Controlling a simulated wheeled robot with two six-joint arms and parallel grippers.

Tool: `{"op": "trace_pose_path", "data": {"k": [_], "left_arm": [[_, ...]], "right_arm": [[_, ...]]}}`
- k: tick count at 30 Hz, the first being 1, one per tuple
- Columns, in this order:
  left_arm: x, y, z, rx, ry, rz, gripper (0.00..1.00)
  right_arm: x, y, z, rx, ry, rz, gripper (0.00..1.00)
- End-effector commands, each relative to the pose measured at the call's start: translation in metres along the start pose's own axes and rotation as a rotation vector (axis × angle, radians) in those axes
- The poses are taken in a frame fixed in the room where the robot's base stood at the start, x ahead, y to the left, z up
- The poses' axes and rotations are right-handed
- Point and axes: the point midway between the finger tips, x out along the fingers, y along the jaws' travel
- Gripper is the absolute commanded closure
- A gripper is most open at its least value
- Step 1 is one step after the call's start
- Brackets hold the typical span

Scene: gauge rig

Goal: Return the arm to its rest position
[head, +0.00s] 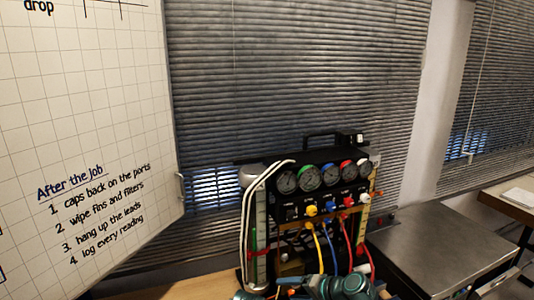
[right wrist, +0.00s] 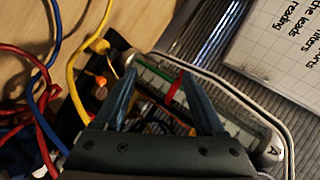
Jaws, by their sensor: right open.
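My right arm shows in teal at the bottom edge of the head view, low in front of the gauge rig (head: 322,178). My right gripper (right wrist: 158,77) is open in the right wrist view, its two dark fingers spread. Between and beyond the fingers are a red band (right wrist: 175,86) and a clear, scale-marked tube (right wrist: 155,82) on the side of the rig. I see nothing held; whether the fingers touch the rig I cannot tell. My left gripper is not in view.
Yellow (right wrist: 75,75), blue (right wrist: 45,95) and red (right wrist: 30,65) hoses lie left of the gripper. A whiteboard (head: 80,120) stands at the left. A metal-topped cabinet (head: 440,245) is right of the rig, and blinds (head: 300,80) hang behind.

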Motion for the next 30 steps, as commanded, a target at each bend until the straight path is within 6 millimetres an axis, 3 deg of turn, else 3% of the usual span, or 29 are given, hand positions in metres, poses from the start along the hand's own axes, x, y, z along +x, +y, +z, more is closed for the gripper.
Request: {"op": "trace_pose_path", "data": {"k": [1,3,6,9,13,18,30], "left_arm": [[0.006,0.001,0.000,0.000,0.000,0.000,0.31],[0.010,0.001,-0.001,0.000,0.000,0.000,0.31],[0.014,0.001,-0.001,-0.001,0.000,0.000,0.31],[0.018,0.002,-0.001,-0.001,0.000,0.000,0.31],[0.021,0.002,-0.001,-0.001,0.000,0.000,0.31],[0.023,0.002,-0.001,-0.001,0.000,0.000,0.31],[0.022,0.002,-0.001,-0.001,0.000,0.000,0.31]], "right_arm": [[0.018,0.011,0.037,-0.097,-0.097,0.096,0.28],[0.030,0.032,0.076,-0.225,-0.218,0.240,0.28],[0.032,0.061,0.119,-0.391,-0.365,0.441,0.28],[0.024,0.085,0.144,-0.524,-0.473,0.620,0.28],[0.009,0.102,0.159,-0.643,-0.557,0.797,0.28],[-0.003,0.110,0.164,-0.710,-0.598,0.912,0.28],[-0.005,0.111,0.164,-0.718,-0.603,0.930,0.28]]}}
